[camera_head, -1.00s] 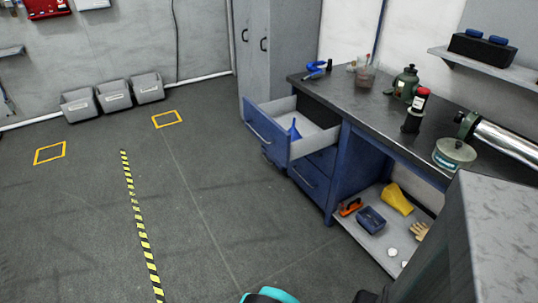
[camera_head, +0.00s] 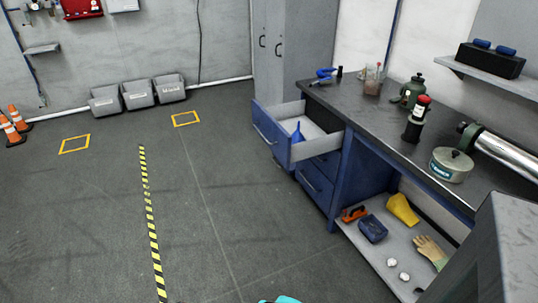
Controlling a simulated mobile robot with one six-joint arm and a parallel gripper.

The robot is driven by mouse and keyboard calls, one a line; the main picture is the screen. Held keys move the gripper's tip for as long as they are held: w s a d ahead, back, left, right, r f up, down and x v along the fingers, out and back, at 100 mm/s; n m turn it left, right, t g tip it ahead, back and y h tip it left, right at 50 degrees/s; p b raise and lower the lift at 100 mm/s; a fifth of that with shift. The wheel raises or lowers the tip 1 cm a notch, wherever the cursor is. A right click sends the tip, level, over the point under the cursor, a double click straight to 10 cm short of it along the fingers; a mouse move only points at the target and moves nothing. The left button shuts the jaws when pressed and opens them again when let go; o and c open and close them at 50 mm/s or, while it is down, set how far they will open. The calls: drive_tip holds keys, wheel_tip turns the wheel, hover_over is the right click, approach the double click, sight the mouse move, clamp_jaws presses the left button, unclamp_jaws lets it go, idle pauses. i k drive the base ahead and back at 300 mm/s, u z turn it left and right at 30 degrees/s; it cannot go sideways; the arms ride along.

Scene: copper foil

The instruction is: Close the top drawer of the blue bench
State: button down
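The blue bench (camera_head: 346,178) stands at the right with a dark worktop (camera_head: 390,120). Its top drawer (camera_head: 270,134) is pulled well out to the left, with a blue front and pale grey sides. A blue funnel-like item (camera_head: 297,133) is inside the drawer. The lower drawer (camera_head: 314,184) below it looks shut. My gripper's fingers are not in view. Only a small teal piece, probably part of my arm, shows at the bottom edge.
Grey floor (camera_head: 205,215) in front of the drawer is clear. A grey cabinet (camera_head: 292,50) stands behind the bench. Several items sit on the worktop and lower shelf (camera_head: 375,245). A grey box-like block (camera_head: 500,245) fills the lower right. Orange cones (camera_head: 12,132) stand far left.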

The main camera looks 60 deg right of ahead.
sight(275, 124)
drive_tip(key=z, duration=0.15)
drive_tip(key=i, duration=0.9)
drive_tip(key=u, duration=0.05)
